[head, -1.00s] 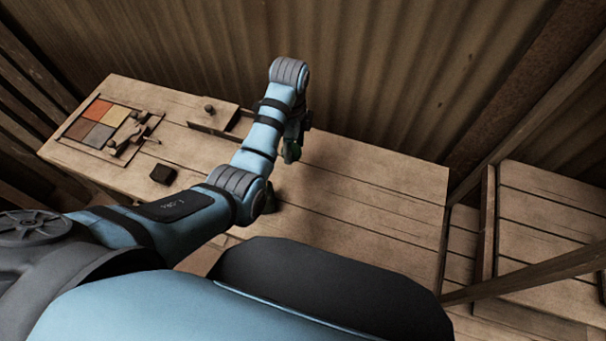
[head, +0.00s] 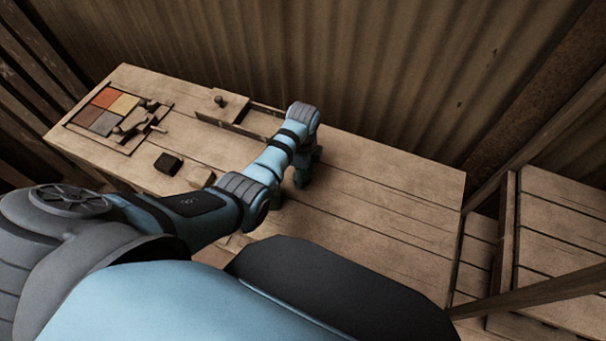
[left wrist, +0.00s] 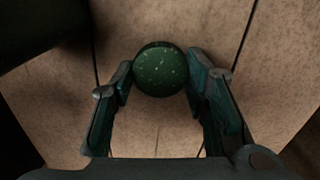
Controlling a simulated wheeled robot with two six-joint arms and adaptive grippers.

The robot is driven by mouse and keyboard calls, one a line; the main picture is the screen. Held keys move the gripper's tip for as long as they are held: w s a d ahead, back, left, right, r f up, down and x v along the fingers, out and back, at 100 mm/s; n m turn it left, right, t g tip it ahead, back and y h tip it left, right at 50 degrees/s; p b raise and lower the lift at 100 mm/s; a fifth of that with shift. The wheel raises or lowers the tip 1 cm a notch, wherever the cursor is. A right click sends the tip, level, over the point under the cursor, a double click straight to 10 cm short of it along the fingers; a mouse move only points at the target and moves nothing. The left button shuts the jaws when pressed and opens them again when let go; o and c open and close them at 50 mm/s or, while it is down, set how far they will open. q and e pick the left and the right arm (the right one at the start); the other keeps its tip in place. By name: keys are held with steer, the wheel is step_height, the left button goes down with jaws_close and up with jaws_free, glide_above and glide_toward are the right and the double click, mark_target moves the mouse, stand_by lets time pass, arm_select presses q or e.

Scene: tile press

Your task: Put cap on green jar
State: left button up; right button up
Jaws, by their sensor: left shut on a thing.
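My left gripper (head: 302,180) is over the middle of the wooden table in the head view, pointing down. In the left wrist view its two fingers (left wrist: 160,82) are shut on a round, dark green, speckled thing (left wrist: 160,68), seen from above. I cannot tell whether this is the cap, the green jar, or both together. Bare planks show below it, and its height above them is unclear. In the head view the arm and fingers hide it. No separate cap or jar can be made out. My right gripper is not in view.
On the table (head: 385,205), a tray (head: 77,123) with coloured tiles lies at the far left. A small dark block (head: 168,163) lies nearer. A knobbed wooden lid (head: 232,107) partly covers a long slot at the back. The table's right part is clear. Another wooden surface (head: 560,220) stands right.

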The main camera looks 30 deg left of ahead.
arm_select(q)
steer(key=shift+f, duration=0.35)
steer(key=o, duration=0.7)
steer(key=shift+s, duration=0.2)
steer(key=shift+o, duration=0.2)
steer(key=shift+w, duration=0.2)
steer(key=shift+f, duration=0.1)
step_height(320, 180, up, 13)
steer(key=p, duration=0.3)
steer(key=shift+w, duration=0.2)
